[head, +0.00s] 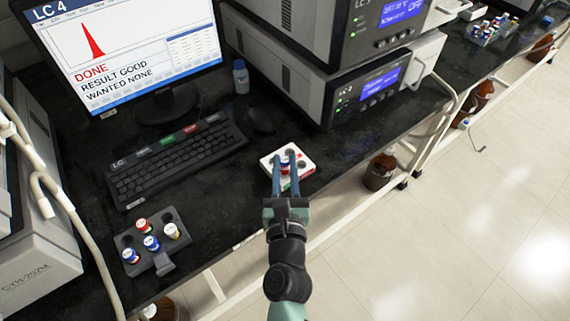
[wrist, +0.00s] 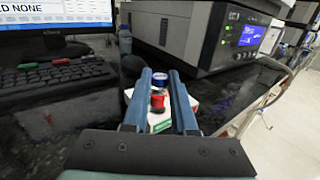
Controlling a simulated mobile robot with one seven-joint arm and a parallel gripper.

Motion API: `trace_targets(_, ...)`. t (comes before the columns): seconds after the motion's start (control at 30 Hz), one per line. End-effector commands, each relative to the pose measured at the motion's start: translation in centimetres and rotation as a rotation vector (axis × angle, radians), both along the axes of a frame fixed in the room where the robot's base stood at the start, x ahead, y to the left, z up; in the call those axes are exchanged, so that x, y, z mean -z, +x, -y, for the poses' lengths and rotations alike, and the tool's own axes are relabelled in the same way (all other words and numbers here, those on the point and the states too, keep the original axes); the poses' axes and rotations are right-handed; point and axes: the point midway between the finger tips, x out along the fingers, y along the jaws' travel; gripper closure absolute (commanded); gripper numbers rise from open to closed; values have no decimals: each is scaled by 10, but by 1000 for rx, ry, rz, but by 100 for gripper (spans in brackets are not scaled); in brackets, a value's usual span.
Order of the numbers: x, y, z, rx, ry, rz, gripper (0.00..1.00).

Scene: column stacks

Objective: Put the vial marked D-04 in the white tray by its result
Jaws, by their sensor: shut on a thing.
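A white tray (head: 303,170) with dark round holes sits near the bench's front edge. Green and red marks show on its front side. My gripper (head: 286,158) reaches over it, and its blue fingers are shut on a blue-capped vial (wrist: 160,77) at the tray. A red cap or red part (wrist: 158,101) shows just nearer than the blue cap, also between the fingers. I cannot tell whether the vial rests in a hole. No D-04 mark is readable. The monitor (head: 130,50) labelled LC 4 reads "DONE, RESULT GOOD, WANTED NONE".
A grey rack (head: 163,260) with several red-, blue- and yellow-capped vials stands at the front left. The LC 3 instrument (head: 345,95) stands behind right.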

Motion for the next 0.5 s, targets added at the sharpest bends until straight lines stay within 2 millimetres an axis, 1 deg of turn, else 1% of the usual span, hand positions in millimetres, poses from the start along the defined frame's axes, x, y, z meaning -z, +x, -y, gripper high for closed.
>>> trace_targets(0.5,12,0,0,0,0,0,100)
